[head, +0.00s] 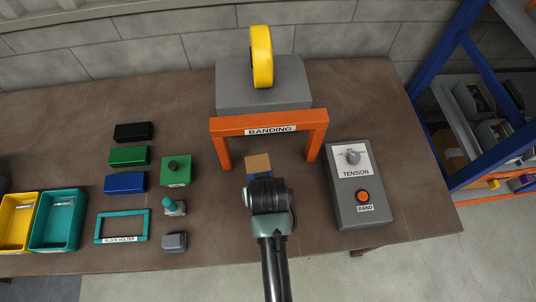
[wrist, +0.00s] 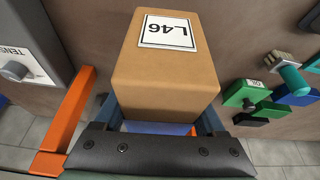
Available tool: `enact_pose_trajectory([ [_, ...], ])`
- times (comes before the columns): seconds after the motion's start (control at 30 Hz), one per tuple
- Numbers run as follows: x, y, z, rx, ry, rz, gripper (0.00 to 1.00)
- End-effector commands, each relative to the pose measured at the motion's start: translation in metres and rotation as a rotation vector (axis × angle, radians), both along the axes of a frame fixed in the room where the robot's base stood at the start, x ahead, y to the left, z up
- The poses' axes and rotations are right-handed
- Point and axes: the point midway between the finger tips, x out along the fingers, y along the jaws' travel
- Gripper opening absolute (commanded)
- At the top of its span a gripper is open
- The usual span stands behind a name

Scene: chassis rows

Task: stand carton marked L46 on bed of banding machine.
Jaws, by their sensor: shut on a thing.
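The brown carton (wrist: 165,75) with a white label reading L46 is between the jaws of my gripper (head: 258,176), which is shut on it. The label faces the camera in the wrist view. In the head view the carton (head: 258,161) shows just beyond my wrist, in front of the orange arch of the banding machine (head: 268,125), between its two posts. The machine has a grey body (head: 240,90) and a yellow roll (head: 261,55). The carton's underside is hidden, and I cannot tell whether it touches a surface. The machine's bed is not clearly visible.
A grey control box (head: 357,200) marked TENSION and BAND stands right of the arch. Left are a green block with a black knob (head: 176,170), several coloured blocks, a teal block holder (head: 122,227) and yellow and teal bins (head: 57,222). A blue rack (head: 465,95) stands right.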

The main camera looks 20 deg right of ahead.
Motion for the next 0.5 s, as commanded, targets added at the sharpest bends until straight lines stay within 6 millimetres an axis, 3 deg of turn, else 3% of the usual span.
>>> enact_pose_trajectory([
  [0.2,0.001,-0.030,-0.020,0.005,-0.011,-0.072,0.00],
  [0.5,0.000,-0.033,-0.047,0.006,-0.014,-0.081,0.00],
])
